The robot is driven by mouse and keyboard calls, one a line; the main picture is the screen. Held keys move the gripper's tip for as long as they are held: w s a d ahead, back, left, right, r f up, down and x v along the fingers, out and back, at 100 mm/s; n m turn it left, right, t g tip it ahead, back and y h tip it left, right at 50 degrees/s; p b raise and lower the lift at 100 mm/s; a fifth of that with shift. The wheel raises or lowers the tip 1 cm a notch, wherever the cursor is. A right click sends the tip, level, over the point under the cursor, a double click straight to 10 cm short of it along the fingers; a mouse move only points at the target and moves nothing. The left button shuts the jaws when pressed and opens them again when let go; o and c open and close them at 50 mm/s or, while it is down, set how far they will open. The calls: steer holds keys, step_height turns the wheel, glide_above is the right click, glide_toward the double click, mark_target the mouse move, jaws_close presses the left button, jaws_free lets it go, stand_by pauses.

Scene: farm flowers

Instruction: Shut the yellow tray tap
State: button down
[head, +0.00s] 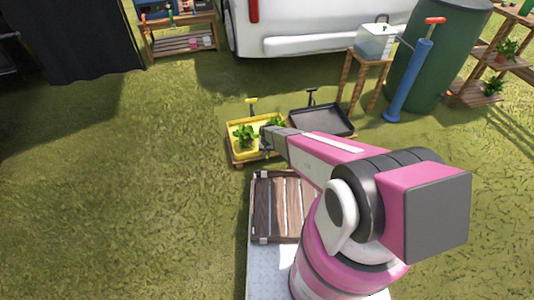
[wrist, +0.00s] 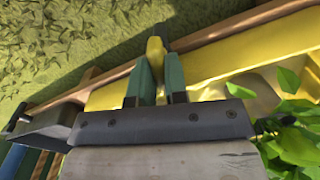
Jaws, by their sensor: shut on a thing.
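The yellow tray (head: 234,143) sits on a low wooden stand in the middle of the head view, with leafy green plants in it. Its edge also shows in the wrist view (wrist: 240,57). My gripper (head: 265,137) is over this tray, partly hidden by my own arm. In the wrist view, the green fingers of my gripper (wrist: 160,72) are closed around a small yellow piece, the yellow tap (wrist: 155,49), beside the tray's wooden border. Its lower part is hidden between the fingers. The head view hides this grip.
A yellow-topped post (head: 251,102) stands behind the yellow tray. A dark tray (head: 322,121) with a dark-topped post (head: 311,96) is just right. Farther right are a blue pump (head: 409,82) and a green barrel (head: 437,55). Grass on the left is open.

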steer(key=m, duration=1.1)
steer(key=shift+m, duration=1.7)
steer(key=c, duration=1.1)
jaws_free()
steer(key=shift+c, duration=0.2)
steer(key=shift+r, duration=0.15)
step_height(320, 180, up, 11)
steer(key=shift+f, duration=0.2)
